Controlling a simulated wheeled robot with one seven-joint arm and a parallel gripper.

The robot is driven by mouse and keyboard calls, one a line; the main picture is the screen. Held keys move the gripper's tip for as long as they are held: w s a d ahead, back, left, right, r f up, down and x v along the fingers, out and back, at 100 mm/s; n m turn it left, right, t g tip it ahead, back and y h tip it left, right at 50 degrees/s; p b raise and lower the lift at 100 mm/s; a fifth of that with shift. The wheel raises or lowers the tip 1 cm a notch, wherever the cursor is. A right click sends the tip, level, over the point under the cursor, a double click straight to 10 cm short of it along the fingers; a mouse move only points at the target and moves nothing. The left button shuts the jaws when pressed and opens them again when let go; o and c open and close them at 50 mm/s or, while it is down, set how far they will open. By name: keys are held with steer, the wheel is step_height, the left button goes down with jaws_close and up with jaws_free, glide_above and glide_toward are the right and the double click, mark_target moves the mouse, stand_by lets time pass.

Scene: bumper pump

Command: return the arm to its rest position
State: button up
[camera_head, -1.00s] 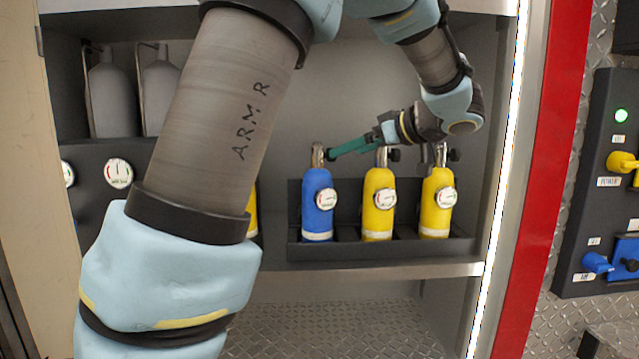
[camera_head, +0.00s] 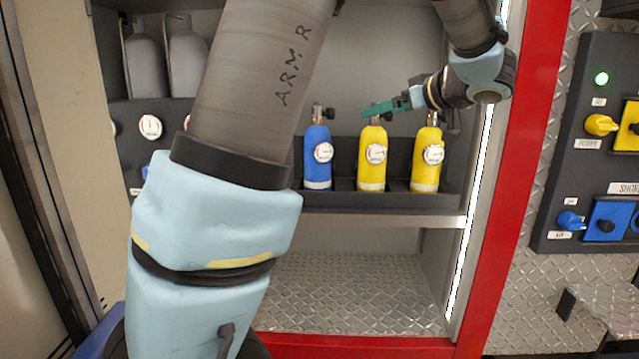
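My arm crosses the head view from the bottom centre up past the top edge and comes back down at the upper right. My gripper (camera_head: 382,108), with green fingers, points left in front of the shelf, near the top of the middle yellow cylinder (camera_head: 371,165). Nothing shows held in it. The fingers are seen from the side, so I cannot tell whether they are apart. The blue cylinder (camera_head: 317,165) stands to the left of the gripper, and another yellow cylinder (camera_head: 425,165) stands to the right.
The cylinders stand in a dark rack (camera_head: 400,203) on a shelf. Grey cylinders (camera_head: 188,62) stand at the upper left. A red frame post (camera_head: 525,130) and a control panel (camera_head: 590,150) with yellow and blue knobs are at the right. The lower compartment (camera_head: 350,290) looks empty.

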steer(key=w+a+f+m+t+h, duration=0.25)
steer(key=w+a+h, duration=0.2)
steer(key=w, duration=0.25)
steer(key=s+a+f+m+g+h, duration=0.3)
steer(key=f+m+h, duration=0.15)
steer(key=f, duration=0.35)
steer(key=s+a+f+g, duration=0.5)
steer(key=s+a+f, duration=0.2)
steer(key=s, duration=0.4)
steer(key=s+a+f+m+g+y, duration=0.1)
steer(key=s+a+f+g, duration=0.4)
steer(key=s+f, duration=0.3)
steer(key=s+a, duration=0.1)
steer(key=s, duration=0.2)
steer(key=shift+s+a, duration=0.2)
steer(key=shift+a, duration=0.2)
steer(key=shift+c, duration=0.4)
